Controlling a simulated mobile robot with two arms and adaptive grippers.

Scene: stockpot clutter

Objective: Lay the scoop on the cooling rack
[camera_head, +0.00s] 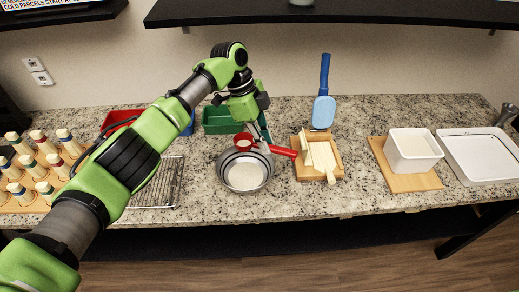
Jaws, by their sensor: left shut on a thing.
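The red scoop (285,151) is at the middle of the counter, its round cup (243,140) at the left and its handle pointing right. My left gripper (263,141) comes down from above and is shut on the scoop, near where cup and handle meet. The scoop is over the back edge of a steel pot (245,172); whether it touches the pot I cannot tell. The wire cooling rack (168,186) lies on the counter left of the pot, partly hidden behind my left arm. The visible part of the rack is bare. My right gripper is not in view.
Red (117,118), blue (188,126) and green (219,121) bins stand at the back. A wooden tray (332,171), a blue paddle-shaped tool (323,108), a white container (412,150) and a white tray (480,153) are to the right.

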